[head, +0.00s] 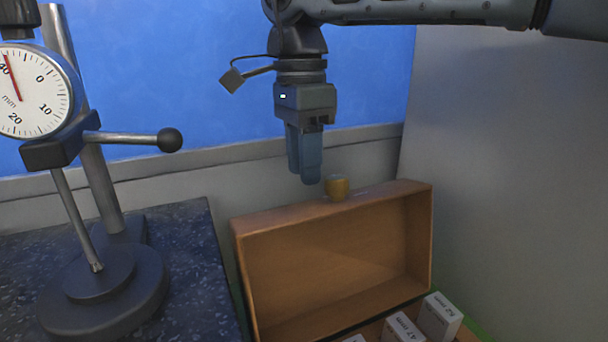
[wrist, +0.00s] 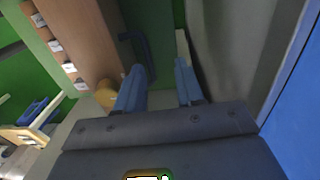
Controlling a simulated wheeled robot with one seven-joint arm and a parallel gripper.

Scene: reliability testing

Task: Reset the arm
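My gripper (head: 306,180) hangs from the arm and points down, above the back edge of a wooden case in the head view. Its two blue-grey fingers stand apart in the wrist view (wrist: 160,72), with nothing seen between them. A small brass-coloured round piece (head: 337,188) is at the top edge of the case, just right of the fingertips. It also shows in the wrist view (wrist: 106,96), beside the left finger. I cannot tell whether the finger touches it.
The wooden case (head: 340,262) stands open, with white labelled boxes (head: 438,318) at its front. A dial gauge (head: 32,92) on a stand with a round base (head: 105,300) stands on a dark speckled slab (head: 195,275) at left. A grey wall (head: 505,150) is at right.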

